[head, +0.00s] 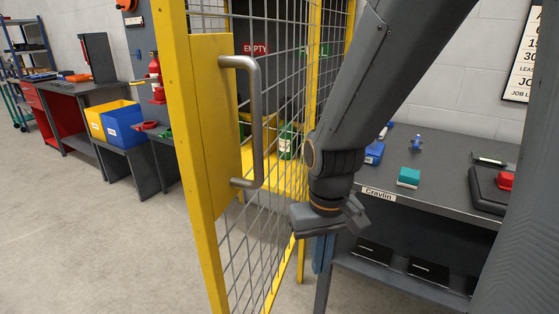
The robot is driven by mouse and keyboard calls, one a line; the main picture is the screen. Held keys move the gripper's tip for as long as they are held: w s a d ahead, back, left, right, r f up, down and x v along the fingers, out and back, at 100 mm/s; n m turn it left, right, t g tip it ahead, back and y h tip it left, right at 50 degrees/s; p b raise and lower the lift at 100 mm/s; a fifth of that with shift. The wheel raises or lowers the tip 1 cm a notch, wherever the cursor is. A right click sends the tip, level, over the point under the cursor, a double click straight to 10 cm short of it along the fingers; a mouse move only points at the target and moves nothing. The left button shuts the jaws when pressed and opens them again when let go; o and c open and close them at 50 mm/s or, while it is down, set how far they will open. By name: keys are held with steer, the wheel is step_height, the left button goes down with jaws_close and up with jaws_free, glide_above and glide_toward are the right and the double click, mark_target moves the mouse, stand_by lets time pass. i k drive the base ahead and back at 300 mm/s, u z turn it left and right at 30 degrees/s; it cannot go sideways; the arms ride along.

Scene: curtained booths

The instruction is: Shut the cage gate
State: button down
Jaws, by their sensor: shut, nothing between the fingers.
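The cage gate (208,130) is a yellow frame with grey wire mesh, and it stands open, swung out toward me on the left. A grey metal bar handle (257,120) is fixed to its yellow plate. My gripper (328,222) is shut and empty, pointing down to the right of the handle and apart from it. It shows in front of or beside the mesh; I cannot tell the depth between them. Behind the mesh are the yellow cage frame (316,60), a red EMPTY sign (255,48), and a green bottle (287,141) inside the cage.
Blue (125,128) and yellow (97,118) bins stand at the left wall. The concrete floor (90,230) at front left is clear.

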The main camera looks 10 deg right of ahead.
mark_target(198, 77)
steer(key=z, duration=0.55)
steer(key=k, duration=0.85)
steer(key=u, duration=0.35)
